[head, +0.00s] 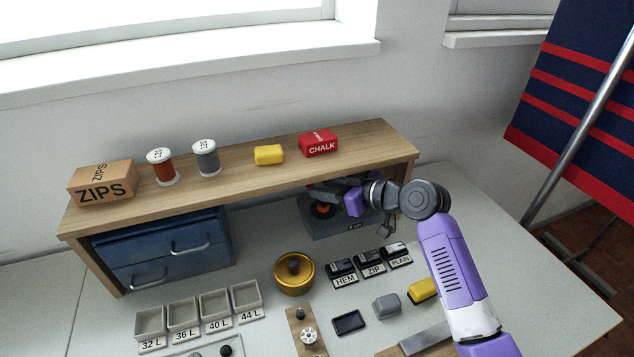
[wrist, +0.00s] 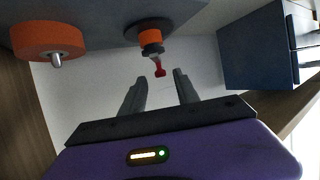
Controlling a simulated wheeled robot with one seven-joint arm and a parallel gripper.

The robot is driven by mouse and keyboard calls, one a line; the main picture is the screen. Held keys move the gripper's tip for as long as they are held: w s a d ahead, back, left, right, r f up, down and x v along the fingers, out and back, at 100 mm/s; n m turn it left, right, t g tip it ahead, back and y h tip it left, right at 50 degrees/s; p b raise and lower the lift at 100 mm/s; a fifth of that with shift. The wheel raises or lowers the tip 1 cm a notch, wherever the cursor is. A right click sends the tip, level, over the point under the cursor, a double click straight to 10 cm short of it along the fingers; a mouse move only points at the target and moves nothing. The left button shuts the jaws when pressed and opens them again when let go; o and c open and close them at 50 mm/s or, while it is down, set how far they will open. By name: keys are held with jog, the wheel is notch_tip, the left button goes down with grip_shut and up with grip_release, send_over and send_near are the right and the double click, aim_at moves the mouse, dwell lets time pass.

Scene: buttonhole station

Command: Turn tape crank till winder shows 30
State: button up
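The tape winder (head: 334,228) is a dark grey unit under the wooden shelf, partly hidden by my arm. An orange disc shows on its face in the head view. In the wrist view, a large orange wheel (wrist: 48,41) with a pale axle is at upper left. Beside it is a smaller orange hub on a dark shaft, with a small red piece (wrist: 159,69) that looks like the crank's handle. My gripper (wrist: 158,82) has its fingers apart, and the red piece lies between or just beyond the tips; contact cannot be told. The winder's reading is not legible.
The wooden shelf (head: 236,180) overhangs the winder, carrying ZIPS and CHALK boxes, spools and a yellow block. A blue drawer unit (head: 163,250) stands left. In front are a brass bowl (head: 294,284), HEM, ZIP and PLAIN keys (head: 370,264) and several small trays (head: 183,315).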

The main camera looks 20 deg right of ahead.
jog(key=shift+w+a, duration=0.55)
jog(key=shift+w, duration=0.35)
jog(key=shift+w+a+f, duration=0.15)
jog(key=shift+w+f, duration=0.1)
jog(key=shift+w, duration=0.05)
grip_shut()
jog(key=shift+r+p, duration=0.15)
jog(key=shift+p, duration=0.35)
